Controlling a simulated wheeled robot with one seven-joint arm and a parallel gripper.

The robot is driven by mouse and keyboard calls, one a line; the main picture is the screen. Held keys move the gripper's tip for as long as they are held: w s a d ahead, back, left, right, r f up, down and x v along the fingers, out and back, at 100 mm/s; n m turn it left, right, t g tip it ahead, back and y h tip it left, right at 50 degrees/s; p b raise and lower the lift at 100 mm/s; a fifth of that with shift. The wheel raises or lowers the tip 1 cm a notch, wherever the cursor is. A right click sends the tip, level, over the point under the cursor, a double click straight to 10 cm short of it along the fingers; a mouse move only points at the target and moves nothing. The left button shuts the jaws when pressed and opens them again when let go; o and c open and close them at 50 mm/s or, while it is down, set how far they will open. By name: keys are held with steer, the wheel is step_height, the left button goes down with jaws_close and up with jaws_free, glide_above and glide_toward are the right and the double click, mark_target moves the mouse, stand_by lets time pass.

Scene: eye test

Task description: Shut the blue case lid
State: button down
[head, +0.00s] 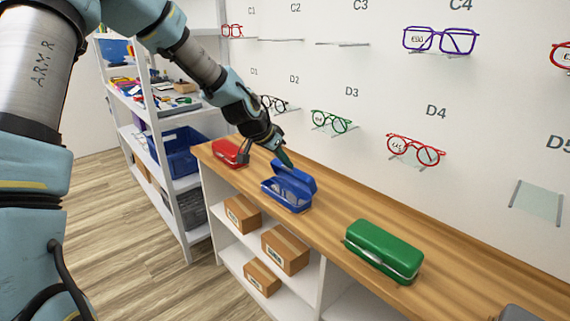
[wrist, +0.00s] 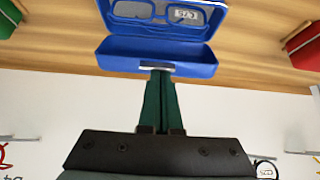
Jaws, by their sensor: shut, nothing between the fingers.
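The blue case (head: 284,197) stands open on the wooden counter, its lid (head: 297,175) raised on the wall side. In the wrist view the lid (wrist: 158,54) is nearer to me and the base holds a pair of glasses (wrist: 160,12) with a small label; the base is cut off by the top edge. My gripper (head: 285,160) is shut and empty, with dark green fingers. Its fingertips, also in the wrist view (wrist: 160,72), are at the lid's upper edge, by a metal clasp. I cannot tell whether they touch it.
A red case (head: 229,152) is left of the blue case and a green case (head: 383,250) is to the right. The counter (head: 330,214) between blue and green is clear. The wall behind carries glasses, such as a green pair (head: 331,121), on small shelves.

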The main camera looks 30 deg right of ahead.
steer(key=shift+h, duration=0.8)
steer(key=a, duration=0.1)
steer(key=a+f+b, duration=0.1)
steer(key=a+f, duration=0.1)
steer(key=shift+s+a+f+b, duration=0.15)
steer(key=shift+s+a+b, duration=0.2)
steer(key=shift+a+b, duration=0.05)
steer(key=shift+s+a+f+b, duration=0.25)
steer(key=shift+a+f+b, duration=0.2)
steer(key=shift+a+f, duration=0.35)
steer(key=shift+s+a+f+b, duration=0.1)
steer(key=shift+a+f+b, duration=0.2)
steer(key=shift+f, duration=0.35)
steer(key=shift+a+f+b, duration=0.15)
steer(key=shift+f+b, duration=0.15)
steer(key=shift+f, duration=0.3)
steer(key=shift+a+f, duration=0.1)
steer(key=shift+f, duration=0.2)
steer(key=shift+s+a+f+t+h+b, duration=0.1)
steer(key=shift+a+f+t+h+b, duration=0.1)
steer(key=shift+f+t+h+b, duration=0.4)
steer(key=shift+s+r+g, duration=0.1)
steer(key=shift+g, duration=0.2)
steer(key=shift+a+r+p, duration=0.1)
steer(key=shift+a+p, duration=0.15)
steer(key=shift+p, duration=0.2)
